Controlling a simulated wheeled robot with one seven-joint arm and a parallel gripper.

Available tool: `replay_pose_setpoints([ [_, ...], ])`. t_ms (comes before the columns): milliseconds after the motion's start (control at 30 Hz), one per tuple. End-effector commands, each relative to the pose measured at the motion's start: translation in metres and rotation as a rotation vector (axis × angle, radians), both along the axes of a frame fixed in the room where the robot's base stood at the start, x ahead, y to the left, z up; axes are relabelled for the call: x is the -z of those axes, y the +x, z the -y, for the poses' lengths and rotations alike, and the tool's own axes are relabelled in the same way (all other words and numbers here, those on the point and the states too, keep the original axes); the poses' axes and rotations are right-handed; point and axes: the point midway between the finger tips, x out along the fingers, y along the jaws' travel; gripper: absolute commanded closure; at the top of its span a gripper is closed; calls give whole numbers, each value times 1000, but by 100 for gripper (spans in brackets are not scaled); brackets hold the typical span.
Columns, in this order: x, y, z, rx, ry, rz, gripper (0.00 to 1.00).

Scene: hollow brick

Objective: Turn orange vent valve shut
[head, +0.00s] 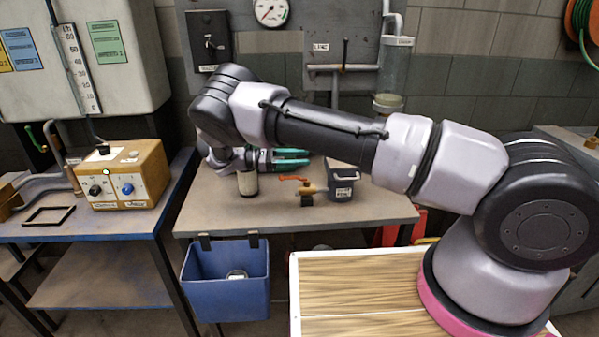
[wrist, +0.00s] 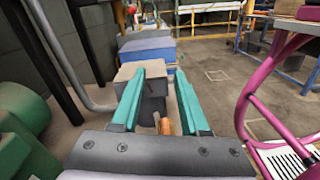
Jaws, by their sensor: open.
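The vent valve (head: 308,190) sits on the middle bench, with a tan-orange body on a dark base. Its thin orange handle (head: 292,178) points left. My gripper (head: 303,157) has teal fingers pointing right; in the head view they appear just above the handle, apart from it. In the wrist view my gripper (wrist: 166,72) is open, with a dark block (wrist: 152,106) and a copper-orange end (wrist: 165,126), probably the valve's, showing between the fingers. The handle cannot be made out clearly there. Nothing is held.
A pale cylinder (head: 247,183) stands under my wrist. A dark bin (head: 343,182) with a label is right of the valve. A blue bin (head: 226,285) hangs on the bench's front. A tan control box (head: 125,176) is on the left bench. The bench front is clear.

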Motion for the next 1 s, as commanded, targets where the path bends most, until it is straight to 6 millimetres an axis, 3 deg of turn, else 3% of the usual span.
replay_pose_setpoints([
  [200, -25, 0, 0, 0, 1, 0, 55],
  [667, -34, 2, 6, 18, 27, 4, 55],
  [767, -51, 6, 23, 68, 102, 18, 55],
  [1000, -108, 3, 87, 267, 419, 112, 55],
])
